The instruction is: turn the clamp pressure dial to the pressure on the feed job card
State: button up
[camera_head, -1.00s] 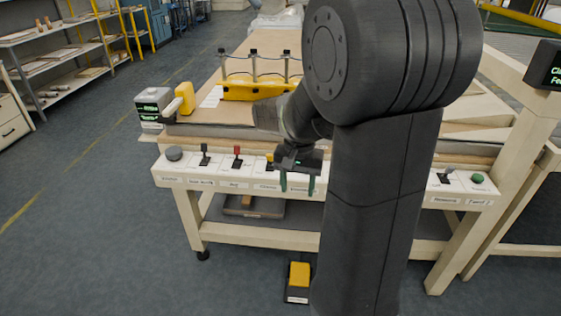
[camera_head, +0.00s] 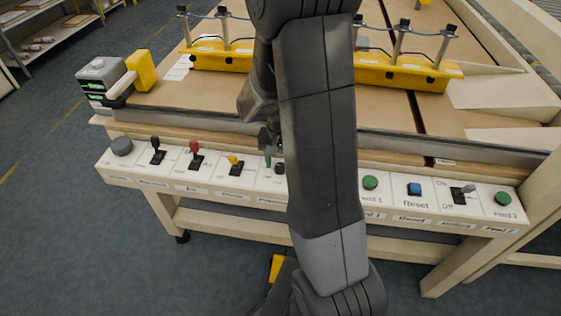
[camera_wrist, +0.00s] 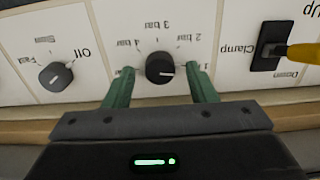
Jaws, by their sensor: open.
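The clamp pressure dial (camera_wrist: 160,68) is a black round knob with bar markings on a white panel, upside down in the wrist view. Its white mark points right and slightly down, near a label partly hidden by a finger. My gripper (camera_wrist: 160,88) is open, with green fingers on either side of the dial; I cannot tell whether they touch it. In the head view the dial (camera_head: 279,168) shows beside my arm, and my gripper (camera_head: 271,152) is mostly hidden. A white sheet (camera_head: 178,68) lies on the bench; its text is unreadable, and I cannot tell whether it is the job card.
The clamp switch (camera_wrist: 270,47) with a yellow lever is right of the dial in the wrist view. An Off/Slow/Fast knob (camera_wrist: 55,76) is left. Red (camera_head: 195,149) and black (camera_head: 156,145) levers, a blue Reset button (camera_head: 414,189) and green buttons (camera_head: 503,199) line the panel.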

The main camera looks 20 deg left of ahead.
jog(key=shift+s+f, duration=0.1)
jog(key=c, duration=1)
jog(key=shift+o, duration=0.2)
jog(key=shift+n, duration=0.4)
jog(key=n, duration=0.4)
jog(key=shift+n+b, duration=0.3)
jog(key=shift+b, duration=0.1)
jog(key=shift+n, duration=2.2)
